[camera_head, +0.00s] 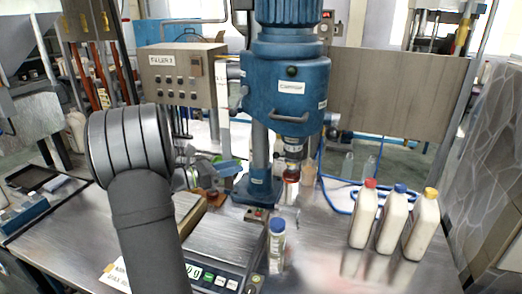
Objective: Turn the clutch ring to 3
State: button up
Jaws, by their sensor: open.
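The clutch ring appears to be part of the dark and silver spindle (292,145) under the capper's head. Its numbers are too small to read. A red-capped bottle (291,188) stands under the spindle. My gripper (196,174) is left of the capper's column, apart from the spindle, and partly hidden behind my wrist. It is open, and I see nothing held in it.
Three white bottles (390,228) with red, blue and yellow caps stand at the right. A blue-capped bottle (277,246) stands by the scale (225,245) in front. A control box (182,80) is behind. A blue hose (335,203) lies right of the capper.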

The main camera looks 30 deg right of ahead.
aim_at(276, 155)
jog(key=d, duration=1.5)
jog(key=shift+d, duration=0.35)
grip_shut()
